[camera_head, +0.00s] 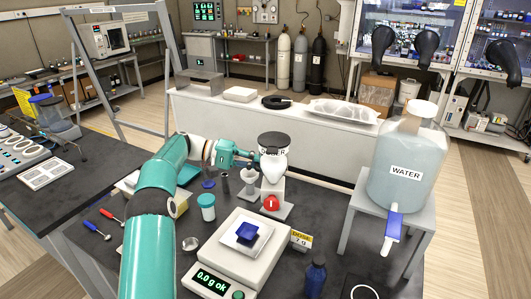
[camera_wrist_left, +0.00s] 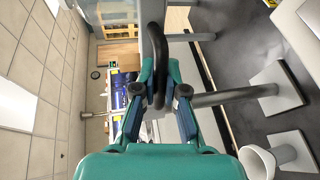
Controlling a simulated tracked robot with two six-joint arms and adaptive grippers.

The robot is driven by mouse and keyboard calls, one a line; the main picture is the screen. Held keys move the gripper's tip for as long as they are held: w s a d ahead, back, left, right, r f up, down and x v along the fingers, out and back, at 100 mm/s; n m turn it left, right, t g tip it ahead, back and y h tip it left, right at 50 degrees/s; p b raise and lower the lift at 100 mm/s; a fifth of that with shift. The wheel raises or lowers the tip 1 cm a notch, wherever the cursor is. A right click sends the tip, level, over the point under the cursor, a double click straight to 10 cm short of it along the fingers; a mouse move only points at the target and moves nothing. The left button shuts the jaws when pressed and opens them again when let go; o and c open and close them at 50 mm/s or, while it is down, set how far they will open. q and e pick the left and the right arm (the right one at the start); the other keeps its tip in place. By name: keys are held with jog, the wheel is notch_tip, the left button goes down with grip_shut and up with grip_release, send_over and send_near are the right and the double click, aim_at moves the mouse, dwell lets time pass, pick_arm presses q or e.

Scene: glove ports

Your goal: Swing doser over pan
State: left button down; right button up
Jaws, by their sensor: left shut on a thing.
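The doser (camera_head: 273,165) is a white vessel with a black lid, standing behind the balance on a pale base plate. The balance (camera_head: 225,275) is white, its display reads 0.0 g ok, and a blue weighing boat (camera_head: 247,233) sits on its pan (camera_head: 232,241). The doser is not over the pan; it is behind and to the right of it. My left gripper (camera_head: 252,158) meets the doser's left side. In the left wrist view its fingers (camera_wrist_left: 158,95) are shut on a black looped handle (camera_wrist_left: 152,35). My right gripper is not in view.
A water tank (camera_head: 408,165) on a grey stand is to the right. A red knob (camera_head: 271,202) is in front of the doser, and a dose card (camera_head: 301,239) is right of the balance. A teal-lidded jar (camera_head: 207,207) is left of it. A blue bottle (camera_head: 315,278) stands front right.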

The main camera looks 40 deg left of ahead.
pick_arm(q)
jog(key=shift+s+f, duration=0.1)
jog(key=shift+f, duration=0.25)
jog(key=c, duration=1.2)
grip_release()
jog(key=shift+s+r, duration=0.1)
jog(key=shift+r, duration=0.05)
jog(key=shift+c, duration=0.2)
